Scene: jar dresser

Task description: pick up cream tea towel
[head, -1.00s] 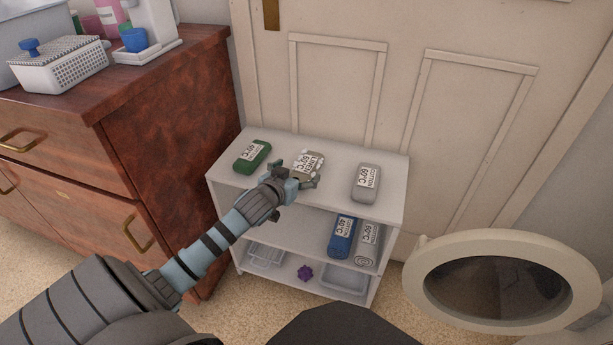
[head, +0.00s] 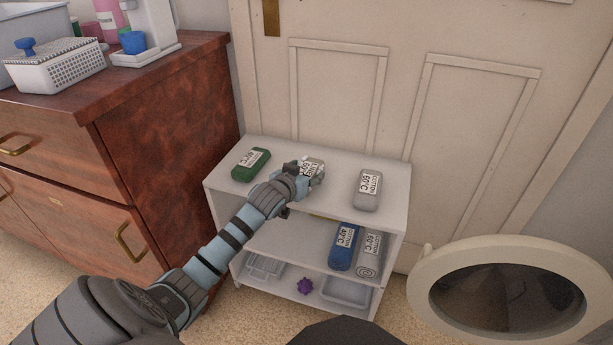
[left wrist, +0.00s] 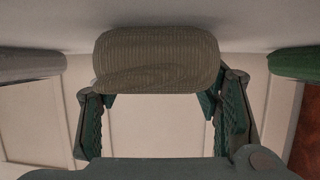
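The cream tea towel (head: 315,164) is a rolled, labelled bundle on the top of the white shelf unit, between a green roll and a grey one. My left gripper (head: 311,175) is at its near side and hides part of it. In the left wrist view the ribbed towel roll (left wrist: 157,60) lies across the span of the fingers. The left gripper's fingers (left wrist: 163,103) are apart, one near each end of the roll; whether they touch it I cannot tell. My right gripper is not in view.
A green roll (head: 251,164) and a grey roll (head: 367,190) flank the towel on the shelf unit (head: 222,187). Blue (head: 343,246) and grey (head: 370,252) rolls stand below. A wooden dresser (head: 165,140) is at left; a round open door (head: 440,290) is at right.

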